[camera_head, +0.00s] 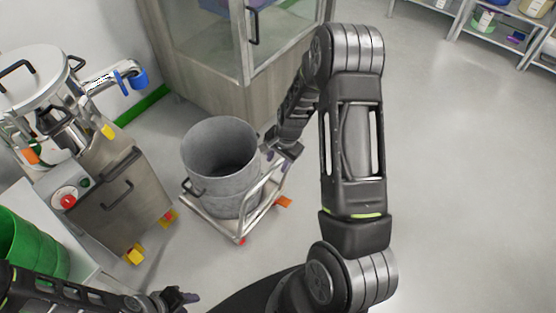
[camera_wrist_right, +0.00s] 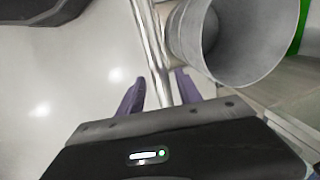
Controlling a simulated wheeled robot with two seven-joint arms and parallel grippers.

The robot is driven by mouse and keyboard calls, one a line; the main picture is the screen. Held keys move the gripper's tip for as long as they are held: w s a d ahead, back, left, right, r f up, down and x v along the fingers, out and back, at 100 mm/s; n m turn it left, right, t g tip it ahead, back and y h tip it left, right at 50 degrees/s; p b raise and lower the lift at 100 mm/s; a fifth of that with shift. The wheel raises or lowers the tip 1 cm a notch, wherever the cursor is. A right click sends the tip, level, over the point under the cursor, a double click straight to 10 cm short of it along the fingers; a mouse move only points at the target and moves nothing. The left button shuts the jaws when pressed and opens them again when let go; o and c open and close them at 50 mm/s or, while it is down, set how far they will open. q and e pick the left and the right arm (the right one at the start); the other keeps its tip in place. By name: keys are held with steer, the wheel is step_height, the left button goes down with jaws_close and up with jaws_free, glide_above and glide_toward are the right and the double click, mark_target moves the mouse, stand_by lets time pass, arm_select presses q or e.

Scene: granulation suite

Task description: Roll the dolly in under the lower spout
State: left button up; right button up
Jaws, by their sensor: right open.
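The dolly (camera_head: 222,229) is a low pale metal frame with a push handle (camera_head: 262,190) on its right side. A grey open bin (camera_head: 218,165) stands upright on it. A steel machine (camera_head: 110,195) stands to the left, with a spout (camera_head: 100,82) bearing a blue clamp near its top; I cannot tell which spout is the lower one. My right gripper (camera_head: 283,153) is at the top of the handle. In the right wrist view its purple fingers (camera_wrist_right: 159,92) stand open on either side of the handle bar (camera_wrist_right: 152,45). My left gripper (camera_head: 185,297) is low in front, away from the dolly; its opening is unclear.
A cabinet (camera_head: 205,60) with glass doors stands behind the dolly. A green bucket (camera_head: 30,245) is at the left edge. Shelves (camera_head: 495,25) are at the far right. Bare floor (camera_head: 455,180) lies right of my arm, and a narrow strip separates dolly and machine.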

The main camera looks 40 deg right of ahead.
jaws_close()
stand_by(0.4)
stand_by(0.9)
